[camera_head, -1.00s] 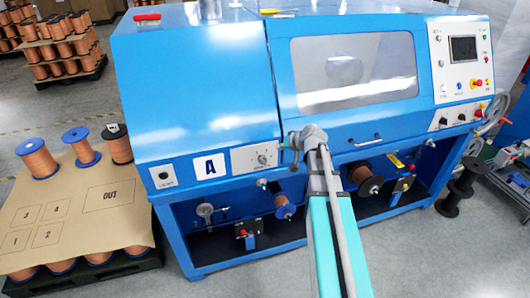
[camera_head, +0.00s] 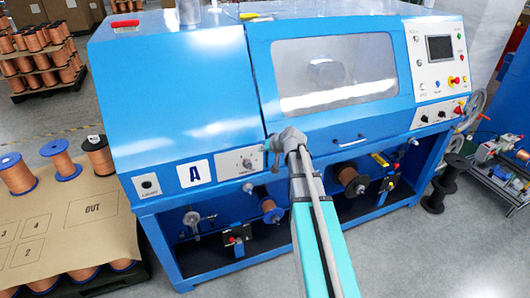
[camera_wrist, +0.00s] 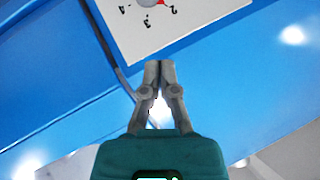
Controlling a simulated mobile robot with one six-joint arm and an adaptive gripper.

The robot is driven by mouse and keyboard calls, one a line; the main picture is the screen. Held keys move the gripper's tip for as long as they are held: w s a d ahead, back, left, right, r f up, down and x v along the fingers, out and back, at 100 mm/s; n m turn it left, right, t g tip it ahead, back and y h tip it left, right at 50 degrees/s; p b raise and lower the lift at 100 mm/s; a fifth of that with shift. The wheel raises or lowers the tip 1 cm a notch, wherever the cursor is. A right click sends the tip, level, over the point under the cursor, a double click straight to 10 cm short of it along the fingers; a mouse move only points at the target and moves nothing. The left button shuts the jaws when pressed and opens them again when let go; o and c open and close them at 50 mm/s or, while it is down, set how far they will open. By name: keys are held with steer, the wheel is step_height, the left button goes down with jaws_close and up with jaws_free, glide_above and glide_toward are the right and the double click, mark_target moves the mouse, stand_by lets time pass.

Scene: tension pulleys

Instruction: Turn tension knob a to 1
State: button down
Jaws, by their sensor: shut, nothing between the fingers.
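In the wrist view the knob (camera_wrist: 149,3) is cut off by the top edge. A red mark shows on it, on the side toward the "2". The panel (camera_wrist: 195,17) shows "4", "3" and "2" upside down; no "1" is in view. My gripper (camera_wrist: 159,63) is shut and empty, its tips just below the panel's edge in that view, apart from the knob. In the head view my wrist (camera_head: 288,140) is right of the panel.
A cardboard-topped pallet with spools (camera_head: 98,154) stands at the left. The grey floor in front is clear.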

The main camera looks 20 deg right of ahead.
steer(key=b, duration=0.4)
glide_above(247, 161)
steer(key=s+d, duration=0.2)
step_height(247, 161, down, 5)
steer(key=shift+d+r, duration=0.1)
steer(key=shift+s+a+f+b, duration=0.1)
steer(key=shift+a+f+b, duration=0.35)
steer(key=shift+f+b, duration=0.4)
steer(key=shift+s+a+f+b, duration=0.1)
steer(key=shift+a+f+b, duration=0.3)
steer(key=shift+f+b, duration=0.45)
steer(key=shift+r, duration=0.1)
steer(key=shift+d, duration=0.2)
